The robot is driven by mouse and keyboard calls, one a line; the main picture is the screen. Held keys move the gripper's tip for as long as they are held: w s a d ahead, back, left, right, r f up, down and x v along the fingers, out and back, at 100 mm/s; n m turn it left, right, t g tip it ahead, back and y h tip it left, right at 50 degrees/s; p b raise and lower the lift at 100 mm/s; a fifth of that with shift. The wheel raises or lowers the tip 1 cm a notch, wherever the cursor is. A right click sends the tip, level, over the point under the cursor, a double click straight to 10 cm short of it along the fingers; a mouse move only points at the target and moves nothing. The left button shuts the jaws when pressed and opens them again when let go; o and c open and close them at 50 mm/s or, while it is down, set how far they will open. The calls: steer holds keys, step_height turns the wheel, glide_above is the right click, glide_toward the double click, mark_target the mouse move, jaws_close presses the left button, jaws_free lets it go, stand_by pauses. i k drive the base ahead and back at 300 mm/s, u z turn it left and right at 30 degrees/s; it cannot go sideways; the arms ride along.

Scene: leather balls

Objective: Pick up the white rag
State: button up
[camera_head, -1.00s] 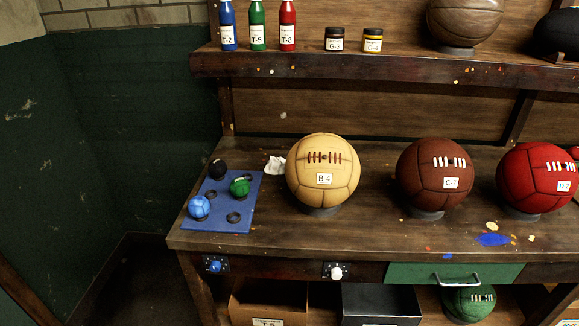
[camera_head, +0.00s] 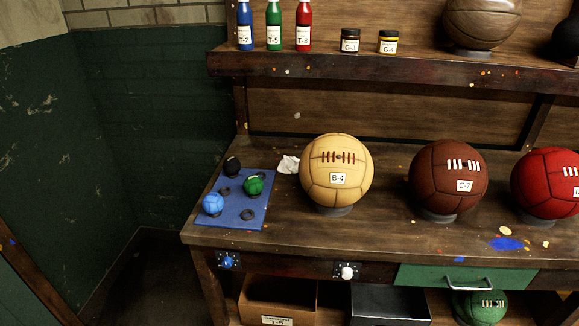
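The white rag (camera_head: 288,164) is a small crumpled piece lying on the wooden workbench (camera_head: 290,225). It lies between the blue mat (camera_head: 232,212) on its left and the cream ball B-4 (camera_head: 337,180) on its right. The rag looks close to the ball's left side; I cannot tell whether they touch. My gripper is not in view.
The mat holds small blue (camera_head: 213,203), green (camera_head: 253,185) and black (camera_head: 232,166) balls. Brown ball C-7 (camera_head: 447,185) and a red ball (camera_head: 548,180) stand to the right. A shelf (camera_head: 390,72) with bottles and jars overhangs the bench. Bare bench lies in front.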

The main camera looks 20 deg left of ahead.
mark_target(288, 165)
steer(key=z, duration=0.15)
steer(key=k, duration=1.05)
steer(key=u, duration=2.15)
steer(key=i, duration=2)
steer(key=z, duration=0.05)
